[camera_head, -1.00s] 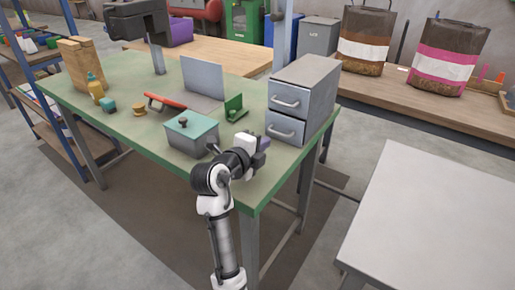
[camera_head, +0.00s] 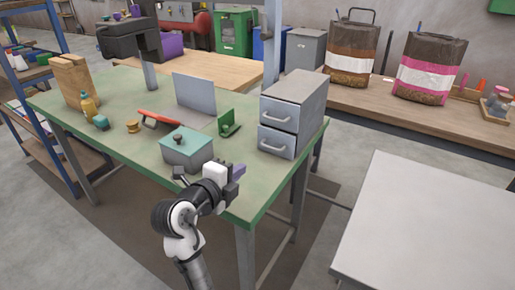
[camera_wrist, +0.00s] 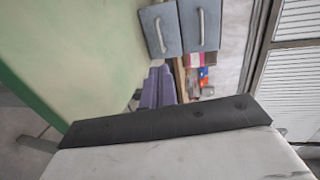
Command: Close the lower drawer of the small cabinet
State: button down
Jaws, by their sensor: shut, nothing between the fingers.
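The small grey cabinet (camera_head: 306,100) stands at the right end of the green table, with two drawers, one above the other. The lower drawer (camera_head: 269,147) has a pale bar handle, and its front seems to stand out slightly past the upper drawer (camera_head: 273,105). In the wrist view the lower drawer (camera_wrist: 153,45) is the left of two fronts, beside the upper one (camera_wrist: 211,38). My gripper (camera_head: 238,171) is shut and empty, above the table's front edge, in front of and left of the cabinet, apart from it. Its purple fingers (camera_wrist: 155,88) point towards the drawer fronts.
On the green table (camera_head: 130,150), a teal-lidded box (camera_head: 187,151) sits close left of my gripper. A green holder (camera_head: 228,125) stands left of the cabinet. A pale grey table (camera_head: 430,220) is at the right. Bags stand on the bench (camera_head: 400,108) behind.

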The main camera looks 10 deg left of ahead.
aim_at(270, 148)
jog(key=shift+w+d+f, duration=0.15)
jog(key=shift+w+d, duration=0.05)
jog(key=shift+w, duration=0.35)
jog(key=p+x, duration=0.3)
jog(key=x, duration=0.9)
jog(key=shift+p, duration=0.4)
jog(key=shift+w+d+f, duration=0.2)
jog(key=shift+w+f, duration=0.05)
jog(key=shift+w, duration=0.3)
